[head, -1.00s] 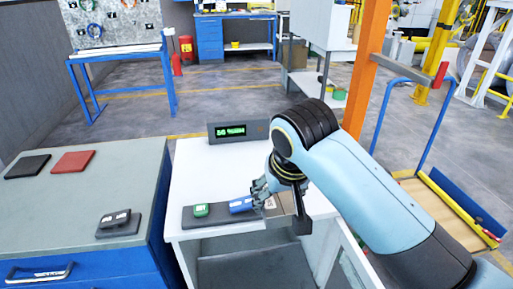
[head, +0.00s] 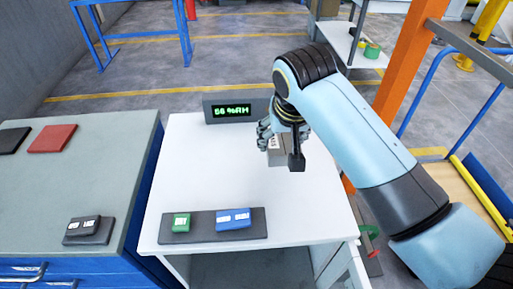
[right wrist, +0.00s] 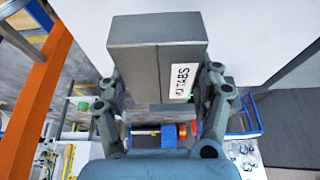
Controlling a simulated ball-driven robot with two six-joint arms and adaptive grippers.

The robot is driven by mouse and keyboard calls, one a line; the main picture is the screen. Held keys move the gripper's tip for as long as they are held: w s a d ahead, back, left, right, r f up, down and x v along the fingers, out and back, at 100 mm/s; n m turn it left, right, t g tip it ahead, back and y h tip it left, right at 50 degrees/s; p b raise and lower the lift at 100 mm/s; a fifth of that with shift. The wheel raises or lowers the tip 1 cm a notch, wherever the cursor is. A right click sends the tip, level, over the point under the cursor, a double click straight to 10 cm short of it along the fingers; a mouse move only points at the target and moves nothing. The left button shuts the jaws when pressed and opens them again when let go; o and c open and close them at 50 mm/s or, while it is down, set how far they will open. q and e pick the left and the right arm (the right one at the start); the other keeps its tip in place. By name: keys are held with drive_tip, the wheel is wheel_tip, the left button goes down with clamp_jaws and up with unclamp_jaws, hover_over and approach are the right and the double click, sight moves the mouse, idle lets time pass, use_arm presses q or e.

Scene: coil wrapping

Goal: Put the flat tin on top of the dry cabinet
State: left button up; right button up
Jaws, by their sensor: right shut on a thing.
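The flat tin (head: 278,157) is a grey box with a white label, and the label reads "TABS" in the right wrist view (right wrist: 150,58). My right gripper (head: 272,138) is shut on it, with one finger at each side (right wrist: 158,95). The dry cabinet (head: 190,150) is white with a flat top, and a dark display (head: 232,111) with green digits stands at its back edge. The tin is over the right part of that top; I cannot tell whether it touches. My left gripper is not in view.
A dark tray (head: 200,240) at the cabinet's front edge holds a green box (head: 181,222) and a blue box (head: 233,218). The middle of the top is clear. An orange post (head: 405,65) stands right. A grey-topped blue bench (head: 100,180) adjoins left.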

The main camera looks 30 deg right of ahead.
hover_over(254, 156)
drive_tip(key=s, duration=0.1)
drive_tip(key=f, duration=0.4)
drive_tip(key=shift+s+a, duration=0.15)
drive_tip(key=shift+s, duration=0.05)
drive_tip(key=shift+w+f, duration=0.1)
drive_tip(key=shift+f, duration=0.05)
wheel_tip(254, 156, down, 4)
drive_tip(key=shift+a+r, duration=0.1)
drive_tip(key=shift+r, duration=0.15)
drive_tip(key=shift+f, duration=0.2)
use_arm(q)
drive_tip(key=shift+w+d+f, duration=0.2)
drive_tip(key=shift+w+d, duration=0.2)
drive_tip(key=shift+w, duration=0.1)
use_arm(e)
drive_tip(key=shift+f, duration=0.15)
drive_tip(key=o, duration=1.4)
drive_tip(key=shift+c, duration=0.2)
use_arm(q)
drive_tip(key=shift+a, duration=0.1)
